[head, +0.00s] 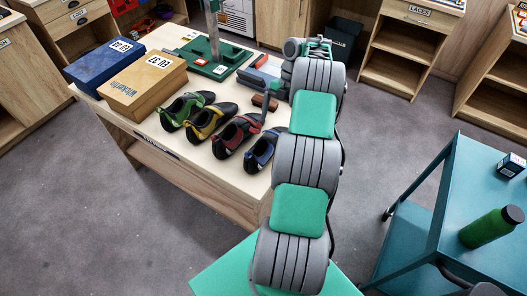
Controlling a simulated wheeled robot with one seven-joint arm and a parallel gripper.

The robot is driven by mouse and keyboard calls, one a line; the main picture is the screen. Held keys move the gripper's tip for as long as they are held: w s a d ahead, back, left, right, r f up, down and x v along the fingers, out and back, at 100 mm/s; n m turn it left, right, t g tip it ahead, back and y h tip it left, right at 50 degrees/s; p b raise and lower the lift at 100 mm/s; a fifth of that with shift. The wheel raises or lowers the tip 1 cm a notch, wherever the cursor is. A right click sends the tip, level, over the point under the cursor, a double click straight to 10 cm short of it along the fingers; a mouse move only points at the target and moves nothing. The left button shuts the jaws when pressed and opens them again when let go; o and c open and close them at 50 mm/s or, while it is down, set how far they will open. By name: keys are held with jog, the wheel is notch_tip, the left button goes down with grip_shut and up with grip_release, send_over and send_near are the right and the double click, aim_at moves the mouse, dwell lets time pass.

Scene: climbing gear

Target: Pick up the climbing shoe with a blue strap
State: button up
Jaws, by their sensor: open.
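The climbing shoe with a blue strap (261,150) stands on the light wooden table at the right end of a row of shoes. My arm covers its right side. To its left are similar dark shoes with a red strap (236,134), a yellow strap (210,121) and a green strap (186,109). My arm reaches over the table from the bottom.
Tan (145,84) and blue (103,60) shoeboxes stand at the table's left. A green-based stand (208,66) and small blocks (262,76) are behind the shoes. A teal cart (455,205) with a green bottle (491,227) is at right. The floor at left is clear.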

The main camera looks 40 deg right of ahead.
aim_at(276, 132)
jog(key=shift+b+x, duration=0.7)
jog(key=shift+x, duration=0.55)
jog(key=x, duration=0.3)
jog(key=shift+s+a+f, duration=0.15)
jog(key=shift+s+f, duration=0.05)
jog(key=shift+f, duration=0.45)
jog(key=shift+a, duration=0.1)
jog(key=shift+c, duration=0.4)
jog(key=c, duration=1.6)
jog(key=shift+r, duration=0.15)
